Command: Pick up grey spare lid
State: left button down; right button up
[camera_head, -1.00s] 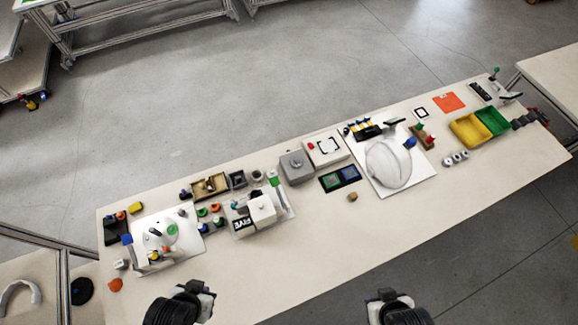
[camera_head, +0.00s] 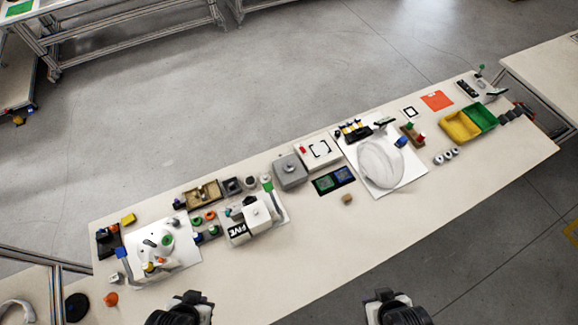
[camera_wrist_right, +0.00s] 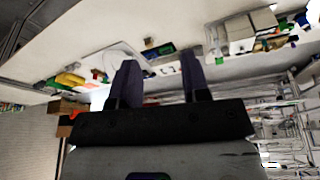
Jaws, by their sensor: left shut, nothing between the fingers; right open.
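A grey box (camera_head: 290,174) with a grey, knobbed square top stands near the back edge of the table's middle. The top may be the grey spare lid, but I cannot tell whether it is a separate piece. My left gripper (camera_head: 194,299) is shut and empty at the bottom of the head view, short of the front edge. My right gripper (camera_head: 388,298) is also at the bottom, further right, apart from everything. In the right wrist view its two dark fingers (camera_wrist_right: 158,66) are spread with nothing between them.
A white helmet shell (camera_head: 380,162) lies on a white sheet right of the grey box. A white box (camera_head: 320,152) stands beside the grey box. Yellow (camera_head: 459,126) and green (camera_head: 482,118) bins stand at the right. The table's front middle (camera_head: 310,235) is mostly clear.

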jog(key=o, duration=0.9)
jog(key=shift+d, duration=0.1)
jog(key=shift+c, duration=0.2)
